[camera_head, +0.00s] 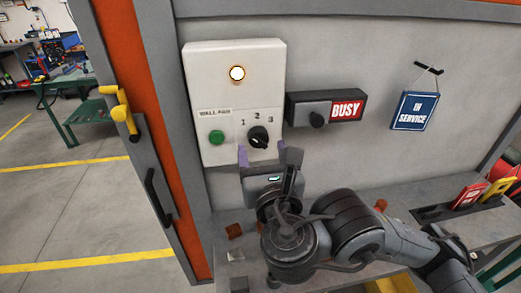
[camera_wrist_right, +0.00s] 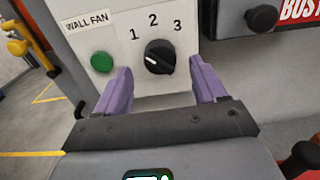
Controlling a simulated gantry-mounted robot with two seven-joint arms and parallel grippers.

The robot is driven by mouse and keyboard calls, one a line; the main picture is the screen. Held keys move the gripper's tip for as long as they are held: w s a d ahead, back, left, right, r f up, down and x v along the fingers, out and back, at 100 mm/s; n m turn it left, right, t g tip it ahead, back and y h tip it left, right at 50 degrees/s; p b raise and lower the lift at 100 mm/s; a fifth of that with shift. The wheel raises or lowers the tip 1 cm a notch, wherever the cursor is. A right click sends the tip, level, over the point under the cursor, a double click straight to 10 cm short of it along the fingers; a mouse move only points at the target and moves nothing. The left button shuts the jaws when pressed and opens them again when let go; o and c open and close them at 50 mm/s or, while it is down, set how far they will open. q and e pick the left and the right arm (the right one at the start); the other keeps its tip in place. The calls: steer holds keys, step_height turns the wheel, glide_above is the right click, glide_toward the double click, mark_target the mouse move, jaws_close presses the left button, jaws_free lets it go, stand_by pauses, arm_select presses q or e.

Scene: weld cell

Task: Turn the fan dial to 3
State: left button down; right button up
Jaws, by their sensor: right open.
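The fan dial is a round black knob (camera_head: 258,137) low on a white wall box (camera_head: 235,95), with the numbers 1, 2 and 3 above it. My left gripper is out of view.
A green button (camera_wrist_right: 101,62) sits left of the knob, under the WALL FAN label. A grey shelf (camera_head: 410,195) runs below.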

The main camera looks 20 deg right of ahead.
mark_target(260, 144)
steer(key=shift+b+x, duration=0.5)
steer(key=shift+x, duration=1.05)
steer(key=shift+c, duration=0.4)
steer(key=c, duration=1)
